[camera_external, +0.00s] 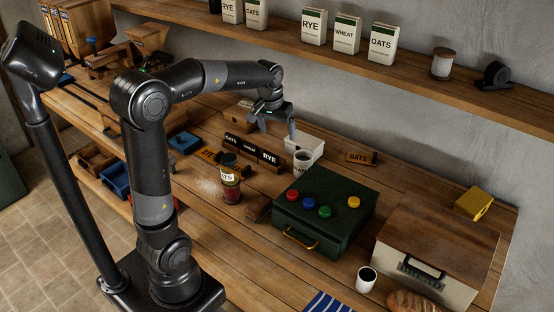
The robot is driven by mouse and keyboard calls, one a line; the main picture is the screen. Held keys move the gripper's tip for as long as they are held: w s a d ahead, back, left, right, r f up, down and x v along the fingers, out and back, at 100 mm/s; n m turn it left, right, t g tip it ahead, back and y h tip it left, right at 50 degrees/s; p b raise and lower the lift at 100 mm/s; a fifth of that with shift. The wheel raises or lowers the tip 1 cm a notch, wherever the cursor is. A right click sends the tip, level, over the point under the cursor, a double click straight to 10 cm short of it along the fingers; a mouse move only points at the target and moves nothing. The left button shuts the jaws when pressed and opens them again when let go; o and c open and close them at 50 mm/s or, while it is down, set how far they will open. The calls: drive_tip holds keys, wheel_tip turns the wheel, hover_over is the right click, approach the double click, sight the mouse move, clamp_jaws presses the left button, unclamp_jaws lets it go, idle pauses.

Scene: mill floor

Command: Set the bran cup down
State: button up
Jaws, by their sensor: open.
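A small pale cup (303,160) with a dark inside stands upright by a white open box (318,148); its label is too small to read, so I cannot tell if it is the bran cup. I cannot tell whether the cup is inside the box or just in front of it. My gripper (279,129) is open above the bench, a little up and left of this cup, and apart from it. Nothing shows between the fingers.
A green case (325,222) with coloured knobs stands right of a jar (230,190) with a red lower part. Wooden blocks reading OATS and RYE (269,157) lie left of the cup. A bread bin (425,275) and a yellow box (473,203) are at right.

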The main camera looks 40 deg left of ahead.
drive_tip(key=s+a+m+t, duration=0.1)
drive_tip(key=s+m+t, duration=0.1)
drive_tip(key=s, duration=2.1)
drive_tip(key=shift+a+f+t, duration=0.2)
drive_tip(key=shift+t, duration=0.5)
